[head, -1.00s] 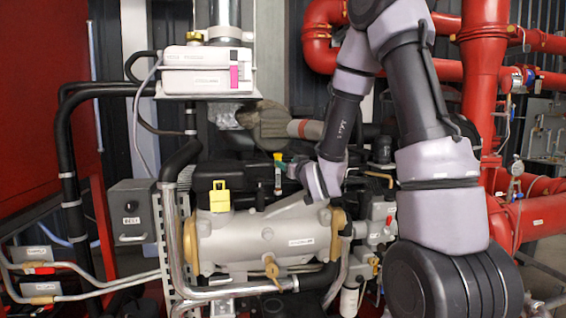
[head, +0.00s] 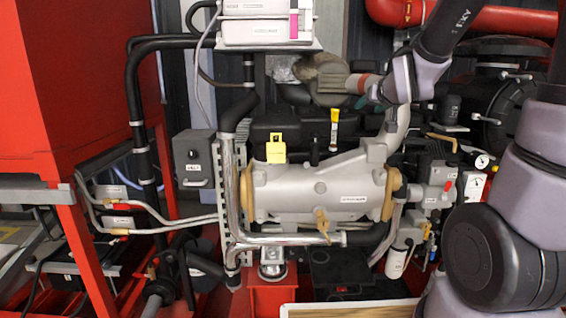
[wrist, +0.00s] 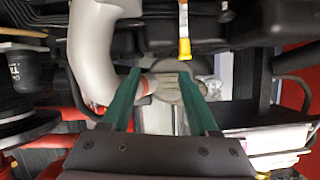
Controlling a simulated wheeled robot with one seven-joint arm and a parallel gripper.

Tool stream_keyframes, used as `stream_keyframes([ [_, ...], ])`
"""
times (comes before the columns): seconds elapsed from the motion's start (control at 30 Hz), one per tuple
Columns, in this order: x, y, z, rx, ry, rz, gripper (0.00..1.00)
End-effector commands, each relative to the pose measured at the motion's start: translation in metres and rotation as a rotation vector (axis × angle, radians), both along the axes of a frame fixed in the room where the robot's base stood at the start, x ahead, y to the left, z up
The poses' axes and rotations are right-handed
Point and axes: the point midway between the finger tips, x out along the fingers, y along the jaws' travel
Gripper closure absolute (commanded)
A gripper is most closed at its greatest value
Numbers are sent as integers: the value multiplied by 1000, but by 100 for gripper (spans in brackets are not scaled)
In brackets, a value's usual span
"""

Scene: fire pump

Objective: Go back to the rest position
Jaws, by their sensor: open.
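My gripper (wrist: 160,88) shows in the wrist view with its two green fingers spread apart and nothing between them. In the head view my gripper (head: 366,98) is small and partly hidden, near the upper middle, above and to the right of the yellow dipstick (head: 334,130). The yellow-tipped dipstick (wrist: 184,45) also shows in the wrist view, beyond the fingers and apart from them. My arm comes in from the right side of the head view, folded above the engine.
A silver cylinder (head: 290,190) with a yellow cap (head: 275,148) lies across the engine. A white box (head: 262,30) stands above. Red pipes (head: 490,20) run at the upper right, and a red panel (head: 90,80) fills the left. Black hoses and metal pipes crowd the engine.

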Motion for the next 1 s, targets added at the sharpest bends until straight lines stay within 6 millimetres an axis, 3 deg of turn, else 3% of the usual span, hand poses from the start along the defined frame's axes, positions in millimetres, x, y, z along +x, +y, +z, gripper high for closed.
stream_keyframes([
  [0.03, -15, -3, 10, 19, 35, -13, 40],
  [0.17, -60, -8, 19, 76, 172, -40, 40],
  [0.4, -159, -6, 31, 198, 413, -61, 40],
  [0.6, -219, 1, 34, 276, 545, -57, 40],
  [0.73, -235, 4, 34, 295, 582, -55, 40],
  [1.0, -237, 4, 33, 299, 590, -54, 40],
])
